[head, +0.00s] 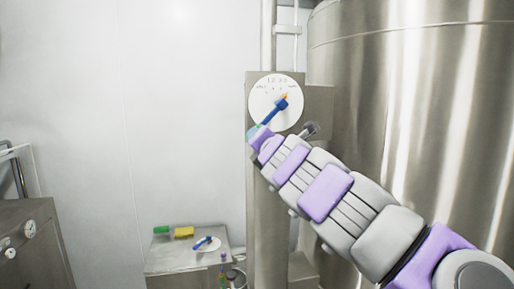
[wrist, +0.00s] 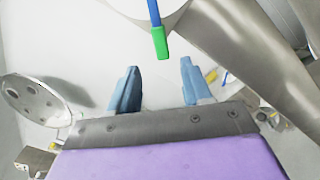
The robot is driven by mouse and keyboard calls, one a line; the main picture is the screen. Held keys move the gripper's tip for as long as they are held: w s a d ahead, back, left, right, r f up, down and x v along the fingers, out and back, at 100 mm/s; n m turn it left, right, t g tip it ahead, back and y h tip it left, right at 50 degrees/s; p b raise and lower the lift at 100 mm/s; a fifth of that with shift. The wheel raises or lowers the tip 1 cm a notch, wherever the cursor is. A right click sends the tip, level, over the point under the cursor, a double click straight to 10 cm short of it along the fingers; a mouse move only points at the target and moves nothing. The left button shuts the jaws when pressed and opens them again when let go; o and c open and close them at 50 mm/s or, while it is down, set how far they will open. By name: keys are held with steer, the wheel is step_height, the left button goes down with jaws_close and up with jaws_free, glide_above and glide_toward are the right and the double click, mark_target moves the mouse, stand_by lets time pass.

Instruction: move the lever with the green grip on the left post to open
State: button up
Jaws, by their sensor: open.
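The left post (head: 263,190) carries a round white dial (head: 268,92) with a blue lever (head: 273,112) on it. The lever points down and left from its pivot, and small dial marks are too small to read. Its green grip (wrist: 160,42) shows in the wrist view at the end of the blue lever shaft (wrist: 153,12). My gripper (wrist: 158,70) is open and empty. The grip lies just beyond the fingertips, roughly centred between them, with no contact seen. In the head view my gripper (head: 253,131) is at the dial's lower left and largely hides the grip.
A large steel tank (head: 410,90) stands on the right, close to my arm. A low box (head: 185,260) below has a second white dial (head: 207,244) with a blue lever, plus green and yellow pieces (head: 184,232). A grey cabinet (head: 30,245) is at left. Open space lies before the wall.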

steer(key=b+v, duration=0.1)
steer(key=v, duration=0.5)
steer(key=shift+s, duration=0.35)
steer(key=shift+d, duration=0.1)
